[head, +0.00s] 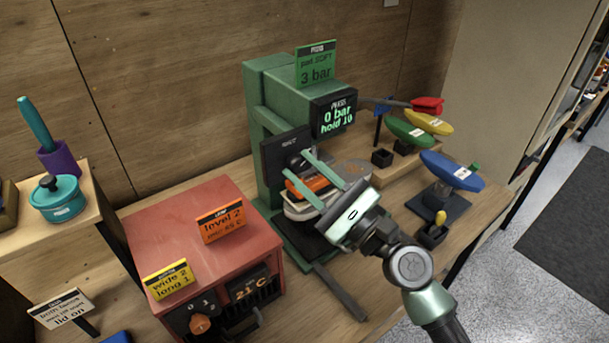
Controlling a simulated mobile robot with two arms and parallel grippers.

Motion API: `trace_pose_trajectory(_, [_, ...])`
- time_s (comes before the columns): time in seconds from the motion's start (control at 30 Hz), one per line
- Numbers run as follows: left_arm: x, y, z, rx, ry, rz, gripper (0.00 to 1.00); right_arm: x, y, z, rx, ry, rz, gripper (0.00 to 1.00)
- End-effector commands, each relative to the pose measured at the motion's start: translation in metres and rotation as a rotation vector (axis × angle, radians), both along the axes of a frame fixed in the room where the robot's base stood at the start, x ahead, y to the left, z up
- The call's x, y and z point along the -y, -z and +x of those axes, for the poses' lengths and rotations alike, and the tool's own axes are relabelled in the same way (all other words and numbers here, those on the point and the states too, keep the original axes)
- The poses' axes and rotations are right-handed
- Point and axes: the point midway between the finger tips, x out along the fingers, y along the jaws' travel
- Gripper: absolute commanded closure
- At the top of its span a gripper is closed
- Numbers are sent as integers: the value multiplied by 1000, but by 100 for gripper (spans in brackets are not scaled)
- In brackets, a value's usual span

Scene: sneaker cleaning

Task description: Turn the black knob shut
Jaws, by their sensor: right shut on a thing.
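The green press (262,100) stands in the middle of the table. A dark plate (274,152) on its front carries the black knob (296,159), which is small and partly hidden by my fingers. My right gripper (297,164) reaches in from the lower right, with its two pale green fingers on either side of the knob, shut on it. The knob's exact angle cannot be told. The press display (334,113) reads "0 bar, hold 10". My left gripper is not in view.
An orange and white sneaker (298,208) sits in the press beneath my right gripper, partly hidden. A red heater box (160,225) with an orange knob (200,323) stands to the left. Colored shoe-shaped forms, including a blue one (450,171), stand to the right.

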Motion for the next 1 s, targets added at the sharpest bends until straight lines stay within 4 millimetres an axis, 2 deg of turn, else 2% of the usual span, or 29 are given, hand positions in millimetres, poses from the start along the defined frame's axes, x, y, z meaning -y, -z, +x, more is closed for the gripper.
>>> trace_pose_trajectory(0.47, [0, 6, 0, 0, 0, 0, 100, 2, -2, 2, 268, 0, -371, 100])
trace_pose_trajectory(1.0, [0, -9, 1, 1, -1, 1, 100, 3, -5, 2, 532, -1, -736, 100])
